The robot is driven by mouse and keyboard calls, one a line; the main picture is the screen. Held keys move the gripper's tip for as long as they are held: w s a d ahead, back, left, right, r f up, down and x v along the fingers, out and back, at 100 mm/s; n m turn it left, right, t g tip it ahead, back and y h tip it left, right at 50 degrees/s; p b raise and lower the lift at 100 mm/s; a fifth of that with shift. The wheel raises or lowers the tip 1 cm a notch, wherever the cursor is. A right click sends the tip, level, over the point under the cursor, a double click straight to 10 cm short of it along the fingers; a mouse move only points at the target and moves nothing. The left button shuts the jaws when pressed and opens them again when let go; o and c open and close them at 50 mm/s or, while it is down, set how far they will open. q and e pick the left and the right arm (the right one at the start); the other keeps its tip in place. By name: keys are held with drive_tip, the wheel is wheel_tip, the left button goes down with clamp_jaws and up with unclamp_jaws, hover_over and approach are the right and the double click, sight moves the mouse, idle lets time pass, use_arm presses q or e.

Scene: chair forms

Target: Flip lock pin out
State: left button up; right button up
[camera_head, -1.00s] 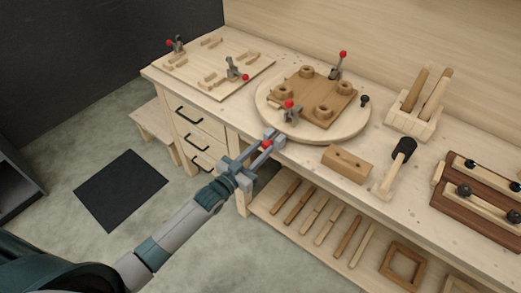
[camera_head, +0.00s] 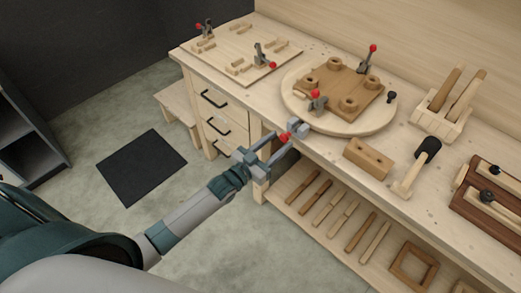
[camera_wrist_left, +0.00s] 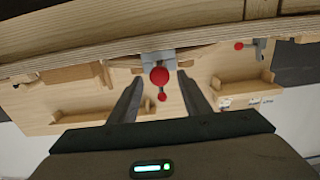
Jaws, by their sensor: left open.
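The lock pin is a red knob (camera_head: 284,138) on a grey bracket (camera_head: 298,128) at the bench's front edge, below the round wooden turntable (camera_head: 292,105). My left gripper (camera_head: 279,143) reaches up to it from the lower left, with its jaws apart. In the left wrist view the red knob (camera_wrist_left: 159,76) shows between the two dark fingers (camera_wrist_left: 160,84), with a gap on each side. The grey bracket (camera_wrist_left: 158,58) is behind it. A smaller red knob (camera_wrist_left: 162,97) shows just below. My right gripper is not in view.
On the turntable is a brown board with round posts and red-knobbed clamps (camera_head: 317,101). A fixture board (camera_head: 240,62) lies at the left.

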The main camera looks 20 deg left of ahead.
use_arm(q)
drive_tip(key=b+v, duration=0.5)
drive_tip(key=v, duration=1.2)
drive_tip(key=shift+s, duration=0.15)
